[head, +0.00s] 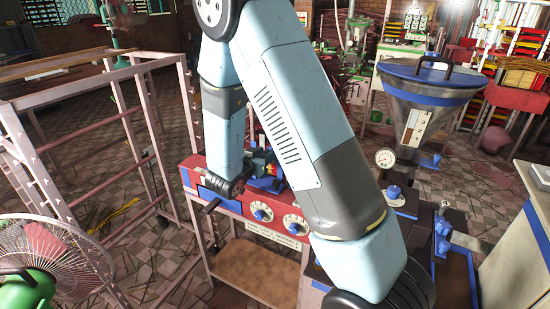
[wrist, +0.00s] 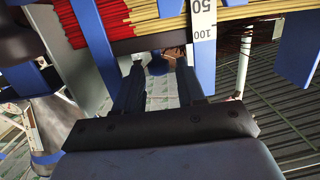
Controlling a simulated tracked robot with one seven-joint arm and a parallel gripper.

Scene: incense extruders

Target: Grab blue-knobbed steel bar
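In the wrist view my gripper (wrist: 160,80) has two dark fingers spread apart, with a clear gap between them. A small blue rounded thing (wrist: 157,67) shows in the gap near the fingertips, with a brownish piece beside it. It may be the bar's blue knob; I see no steel bar clearly there, and contact cannot be told. In the head view my arm comes down over the red and blue machine (head: 240,205), and its wrist end is by the machine's left top. The fingers are hard to make out there. Other blue knobs (head: 395,192) show on the right.
Red and yellow incense sticks (wrist: 145,12), a scale strip (wrist: 203,18) and blue uprights stand close around my gripper. A steel hopper (head: 415,105) stands right, a pink rack (head: 130,75) and a fan (head: 55,262) left. Tiled floor is open behind.

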